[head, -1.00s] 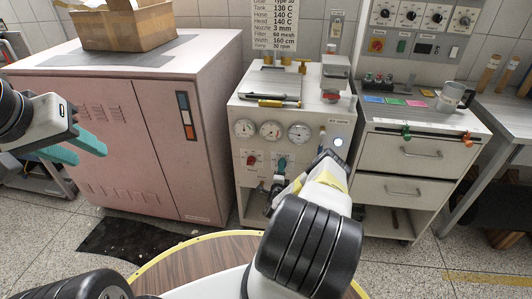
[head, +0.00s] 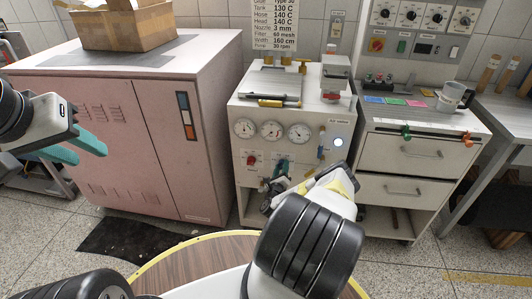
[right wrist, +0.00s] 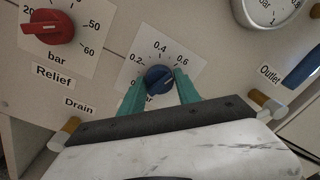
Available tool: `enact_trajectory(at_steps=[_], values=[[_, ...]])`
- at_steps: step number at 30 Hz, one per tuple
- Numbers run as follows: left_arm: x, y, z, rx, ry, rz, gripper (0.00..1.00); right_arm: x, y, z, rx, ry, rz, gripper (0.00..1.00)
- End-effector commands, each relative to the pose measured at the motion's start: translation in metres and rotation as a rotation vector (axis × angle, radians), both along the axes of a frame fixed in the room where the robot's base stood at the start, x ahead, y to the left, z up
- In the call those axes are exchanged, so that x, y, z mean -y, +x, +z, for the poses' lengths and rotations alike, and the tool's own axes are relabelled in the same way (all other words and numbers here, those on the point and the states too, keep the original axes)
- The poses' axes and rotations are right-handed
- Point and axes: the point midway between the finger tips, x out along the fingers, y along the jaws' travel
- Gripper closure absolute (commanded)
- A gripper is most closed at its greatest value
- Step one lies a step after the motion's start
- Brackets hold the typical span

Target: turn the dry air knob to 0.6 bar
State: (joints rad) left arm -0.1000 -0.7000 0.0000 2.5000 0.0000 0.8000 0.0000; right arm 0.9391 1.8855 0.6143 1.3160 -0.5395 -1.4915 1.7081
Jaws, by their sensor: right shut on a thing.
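The blue dry air knob (right wrist: 159,79) sits on a white scale plate with marks 0.2, 0.4 and 0.6. Its ridge appears to slant up and right, towards the 0.6 side; the exact reading is unclear. The teal fingers of my right gripper (right wrist: 160,92) are on both sides of the knob and shut on it. The lower part of the scale is hidden by the gripper. In the head view my right gripper (head: 281,170) reaches the front of the white machine (head: 247,185). My left gripper (head: 78,148) is open and empty before the pink cabinet.
The red relief knob (right wrist: 48,27) is left of the blue knob. A gauge (right wrist: 268,8) is above right, and a blue outlet handle (right wrist: 302,68) is at the right. Brass-tipped fittings (right wrist: 64,134) are below. The pink cabinet (head: 110,110) stands left, a drawer unit (head: 410,155) right.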

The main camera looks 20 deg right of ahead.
Motion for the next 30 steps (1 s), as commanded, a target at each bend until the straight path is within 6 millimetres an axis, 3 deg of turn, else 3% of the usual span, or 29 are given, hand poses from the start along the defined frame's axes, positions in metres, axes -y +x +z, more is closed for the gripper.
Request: enact_trajectory(at_steps=[23,24,26,30], values=[[0.0,0.0,0.0,0.0,0.0,0.0,0.62,-0.0018,-0.0021,-0.0046,0.041,0.088,0.001,1.0],[0.0,0.0,0.0,0.0,0.0,0.0,0.62,-0.0018,-0.0021,-0.0046,0.041,0.088,0.001,0.53],[0.0,0.0,0.0,0.0,0.0,0.0,0.62,-0.0017,-0.0017,-0.0039,0.042,0.088,0.001,0.42],[0.0,0.0,0.0,0.0,0.0,0.0,0.62,-0.0012,-0.001,-0.0024,0.046,0.085,0.0,0.41]])
